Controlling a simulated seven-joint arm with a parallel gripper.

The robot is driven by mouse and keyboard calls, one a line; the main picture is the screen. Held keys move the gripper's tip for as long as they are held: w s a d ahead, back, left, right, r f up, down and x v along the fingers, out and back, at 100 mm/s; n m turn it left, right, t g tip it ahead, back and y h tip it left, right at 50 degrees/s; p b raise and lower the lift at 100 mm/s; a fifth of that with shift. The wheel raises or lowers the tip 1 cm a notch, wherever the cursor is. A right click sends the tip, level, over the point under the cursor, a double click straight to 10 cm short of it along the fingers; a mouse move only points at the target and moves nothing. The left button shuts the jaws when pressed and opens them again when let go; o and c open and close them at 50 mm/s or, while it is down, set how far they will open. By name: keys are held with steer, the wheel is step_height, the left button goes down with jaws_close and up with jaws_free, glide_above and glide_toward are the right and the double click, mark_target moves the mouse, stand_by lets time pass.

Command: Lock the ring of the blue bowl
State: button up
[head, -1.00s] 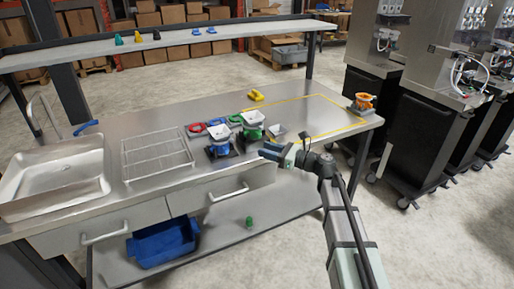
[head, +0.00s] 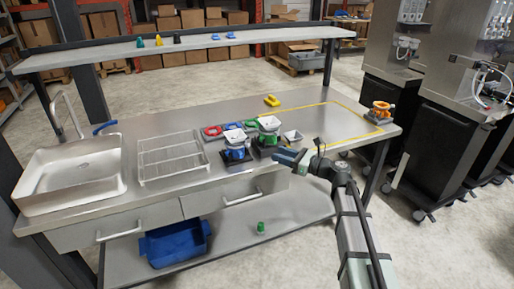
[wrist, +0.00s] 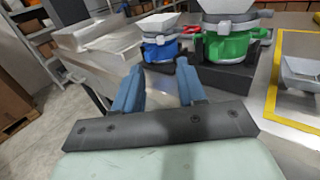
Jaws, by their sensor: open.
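The blue bowl (head: 235,149) stands on a dark base near the front edge of the bench, with a white square hopper on top. Whether that ring is locked I cannot tell. My gripper (head: 290,157) is to the right of it at the bench's front edge. In the wrist view my gripper (wrist: 160,88) shows two blue fingers apart with nothing between them; the blue bowl is beyond the fingertips, not touched.
A green bowl (head: 266,139) stands close to the right of the blue one; it also shows in the wrist view (wrist: 228,45). A grey hopper (head: 292,136) lies farther right. A wire rack (head: 172,158) and sink (head: 70,175) are left. The yellow-outlined area (head: 335,119) is mostly clear.

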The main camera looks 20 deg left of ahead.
mark_target(249, 145)
steer(key=a, duration=0.4)
steer(key=w+a, duration=0.1)
steer(key=a, duration=0.7)
steer(key=shift+w, duration=0.3)
jaws_close()
